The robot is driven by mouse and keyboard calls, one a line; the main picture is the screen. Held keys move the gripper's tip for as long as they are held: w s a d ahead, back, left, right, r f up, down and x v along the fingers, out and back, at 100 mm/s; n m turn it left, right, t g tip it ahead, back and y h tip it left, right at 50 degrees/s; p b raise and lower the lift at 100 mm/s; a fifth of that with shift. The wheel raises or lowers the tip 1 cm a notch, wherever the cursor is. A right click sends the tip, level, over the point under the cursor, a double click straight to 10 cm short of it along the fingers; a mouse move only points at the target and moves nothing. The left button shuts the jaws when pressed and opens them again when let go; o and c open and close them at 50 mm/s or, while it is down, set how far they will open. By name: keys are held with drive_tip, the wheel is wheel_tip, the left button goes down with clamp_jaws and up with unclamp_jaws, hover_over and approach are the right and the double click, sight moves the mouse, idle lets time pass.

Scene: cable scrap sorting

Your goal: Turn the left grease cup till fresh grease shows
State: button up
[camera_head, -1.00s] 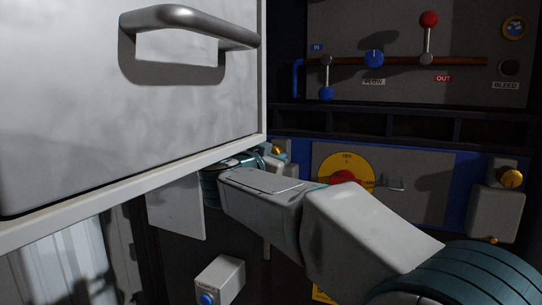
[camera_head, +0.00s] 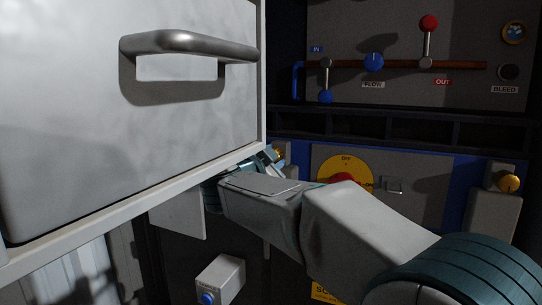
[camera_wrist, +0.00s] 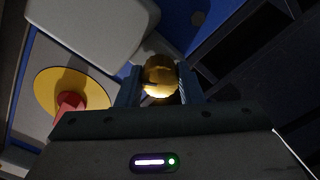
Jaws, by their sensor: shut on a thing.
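The left grease cup is a round brass knob (camera_wrist: 160,72) in the wrist view. It sits between the two fingers of my gripper (camera_wrist: 160,88), which is shut on it. In the head view a small part of this brass cup (camera_head: 279,153) shows past the edge of the white cabinet, beside my teal wrist. The cabinet and my arm hide most of it there. I cannot make out any grease around the cup in either view. Another brass cup (camera_head: 509,183) stands at the far right on a grey housing.
A white cabinet with a bar handle (camera_head: 190,42) fills the upper left, close above my wrist. A yellow disc with a red knob (camera_head: 345,164) is right of the gripper. Pipework with blue and red levers (camera_head: 428,24) is behind. A grey box with a blue button (camera_head: 220,278) is below.

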drive_tip(key=shift+m, duration=0.6)
drive_tip(key=o, duration=0.9)
drive_tip(key=shift+a, duration=0.1)
drive_tip(key=shift+o, duration=0.3)
drive_tip(key=shift+f, duration=0.1)
